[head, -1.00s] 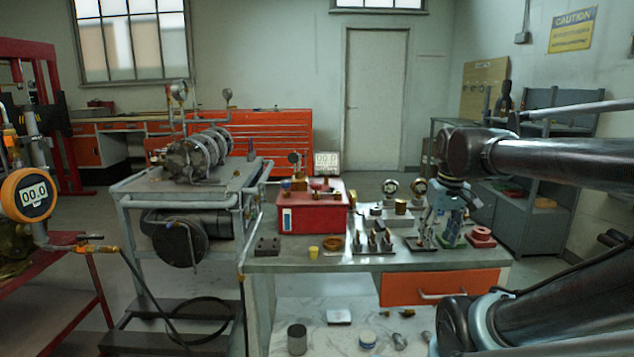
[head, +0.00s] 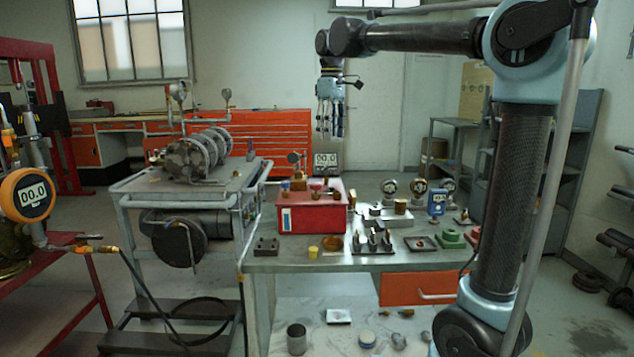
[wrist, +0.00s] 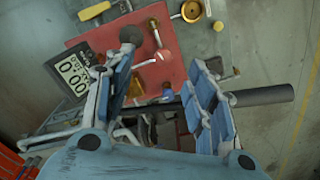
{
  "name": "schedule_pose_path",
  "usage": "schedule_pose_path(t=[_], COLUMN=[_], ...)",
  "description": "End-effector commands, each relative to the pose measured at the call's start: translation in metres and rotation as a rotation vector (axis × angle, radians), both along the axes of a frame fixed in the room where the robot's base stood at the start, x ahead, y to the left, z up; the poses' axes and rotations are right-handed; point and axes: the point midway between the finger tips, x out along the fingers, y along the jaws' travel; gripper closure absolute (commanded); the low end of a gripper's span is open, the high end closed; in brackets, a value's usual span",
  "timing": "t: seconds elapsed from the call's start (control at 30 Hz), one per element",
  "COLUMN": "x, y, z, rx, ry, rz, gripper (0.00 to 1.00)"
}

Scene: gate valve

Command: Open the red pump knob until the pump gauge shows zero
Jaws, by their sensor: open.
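The red pump box (head: 312,212) stands on the grey bench, with brass fittings on top. It also shows in the wrist view (wrist: 90,38) below my gripper. The pump gauge (head: 326,160) behind it reads 00.0, and it shows tilted in the wrist view (wrist: 72,74). A dark round knob (wrist: 131,34) and a brass lever lie among the fittings.
A second, orange-rimmed gauge (head: 33,192) at far left reads 00.0. A cart (head: 145,187) with a motor stands left of the bench. A yellow cup (head: 313,253) and brass dish (head: 333,244) are in front of the box; several fittings stand right of it.

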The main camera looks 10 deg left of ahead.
Motion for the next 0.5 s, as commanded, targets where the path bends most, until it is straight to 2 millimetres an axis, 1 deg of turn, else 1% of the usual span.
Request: schedule_pose_path(t=[0.03, 0.1, 0.2, 0.37, 0.5], x=[0.0, 0.001, 0.001, 0.0, 0.001], y=[0.015, 0.029, 0.042, 0.048, 0.048], z=[0.004, 0.008, 0.012, 0.008, -0.009], rx=[-0.003, -0.007, -0.009, -0.01, -0.01], ry=[0.003, 0.007, 0.009, 0.012, 0.012], rz=[0.031, 0.062, 0.092, 0.105, 0.105], gripper=[0.49, 0.49, 0.49, 0.49, 0.49])
